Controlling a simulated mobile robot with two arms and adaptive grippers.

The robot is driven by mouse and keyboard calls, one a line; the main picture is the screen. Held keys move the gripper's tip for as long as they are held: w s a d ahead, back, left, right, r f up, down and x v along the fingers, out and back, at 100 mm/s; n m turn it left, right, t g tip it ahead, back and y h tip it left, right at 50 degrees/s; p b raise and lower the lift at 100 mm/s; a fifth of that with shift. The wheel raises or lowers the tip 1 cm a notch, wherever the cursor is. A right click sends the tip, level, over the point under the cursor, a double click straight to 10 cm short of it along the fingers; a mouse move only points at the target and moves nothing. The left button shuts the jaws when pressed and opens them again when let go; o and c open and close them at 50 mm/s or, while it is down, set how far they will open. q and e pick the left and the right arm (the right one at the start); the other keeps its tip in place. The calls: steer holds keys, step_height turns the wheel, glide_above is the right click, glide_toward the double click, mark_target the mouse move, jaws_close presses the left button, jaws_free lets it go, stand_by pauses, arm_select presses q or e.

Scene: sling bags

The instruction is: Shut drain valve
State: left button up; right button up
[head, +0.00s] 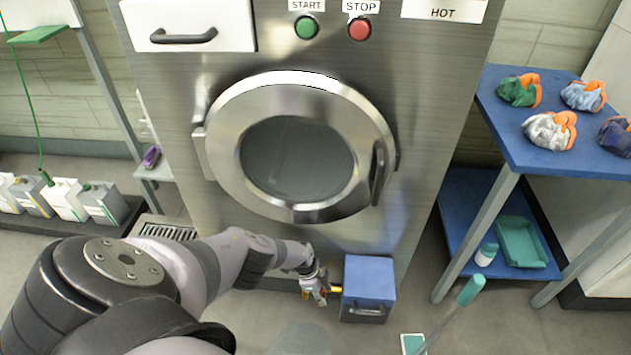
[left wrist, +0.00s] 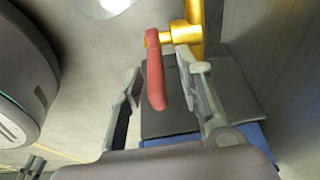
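The drain valve has a red lever handle (left wrist: 154,72) joined to a yellow pipe (left wrist: 192,28) in the left wrist view. In the head view a bit of the yellow pipe (head: 336,290) shows low in front of the washer, beside the blue box; the lever is mostly hidden by my gripper. My left gripper (head: 318,293) is at the valve. In the left wrist view its two fingers (left wrist: 160,78) stand apart on either side of the red lever. The lever lies nearer the right finger; contact is not clear. My right gripper is not in view.
The washer's round door (head: 297,150) looks closed above the valve. A blue-topped box (head: 369,278) stands close on the right of my gripper. A teal-handled pole (head: 468,292) leans farther right, before a blue-shelved table (head: 540,160). A floor grate (head: 166,231) lies left.

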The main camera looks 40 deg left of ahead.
arm_select(q)
steer(key=shift+w+a+r, duration=0.1)
steer(key=shift+a+r, duration=0.15)
steer(key=shift+r, duration=0.25)
steer(key=shift+s+a+r, duration=0.1)
steer(key=shift+s+r, duration=0.3)
steer(key=shift+r, duration=0.3)
steer(key=v, duration=0.9)
steer(key=shift+s, duration=0.1)
